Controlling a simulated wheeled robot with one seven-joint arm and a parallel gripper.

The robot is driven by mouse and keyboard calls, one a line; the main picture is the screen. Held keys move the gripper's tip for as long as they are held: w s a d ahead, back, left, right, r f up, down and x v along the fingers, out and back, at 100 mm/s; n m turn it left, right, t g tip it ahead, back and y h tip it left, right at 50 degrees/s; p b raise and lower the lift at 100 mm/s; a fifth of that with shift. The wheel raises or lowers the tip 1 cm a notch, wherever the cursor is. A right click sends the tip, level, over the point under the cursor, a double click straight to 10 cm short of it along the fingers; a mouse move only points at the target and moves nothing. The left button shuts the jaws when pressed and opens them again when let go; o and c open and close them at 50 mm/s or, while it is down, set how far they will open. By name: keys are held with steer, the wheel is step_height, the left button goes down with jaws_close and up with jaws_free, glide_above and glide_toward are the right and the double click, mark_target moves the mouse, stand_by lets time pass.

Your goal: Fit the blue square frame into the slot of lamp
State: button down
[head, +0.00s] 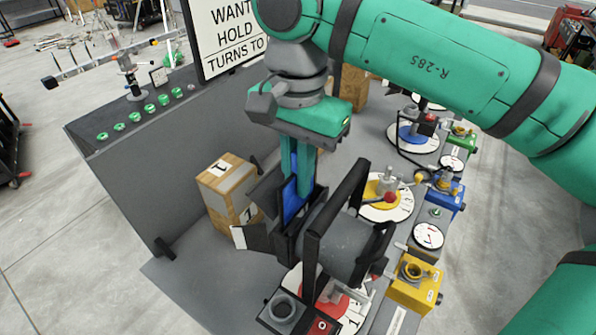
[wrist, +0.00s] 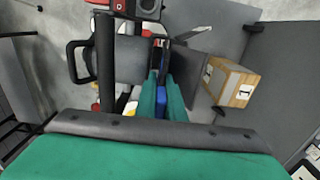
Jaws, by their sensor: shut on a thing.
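My gripper (head: 303,190) points down with its teal fingers shut on the blue square frame (head: 290,202). Only a narrow part of the blue frame shows between the fingers; in the wrist view it is a thin blue strip (wrist: 160,104). The lamp (head: 345,238) is a dark grey body with black brackets, lying to the right of the blue frame. The blue frame's lower part is at the lamp's front edge, beside its dark flaps. I cannot tell whether it sits in the slot, which my fingers and the flaps hide. The lamp also shows in the wrist view (wrist: 132,62).
A cardboard box (head: 228,192) marked 1 stands left of the lamp on the grey truck bed. Round numbered plates with yellow (head: 372,208), red and blue centres and coloured clamps line the right side. A white sign (head: 228,35) stands at the back. Bed floor at the lower left is clear.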

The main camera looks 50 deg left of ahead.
mark_target(298, 210)
steer(key=shift+f, duration=4)
steer(key=c, duration=1.8)
jaws_free()
steer(key=shift+f, duration=0.15)
steer(key=shift+o, duration=0.2)
step_height(298, 210, up, 11)
steer(key=shift+r, duration=0.15)
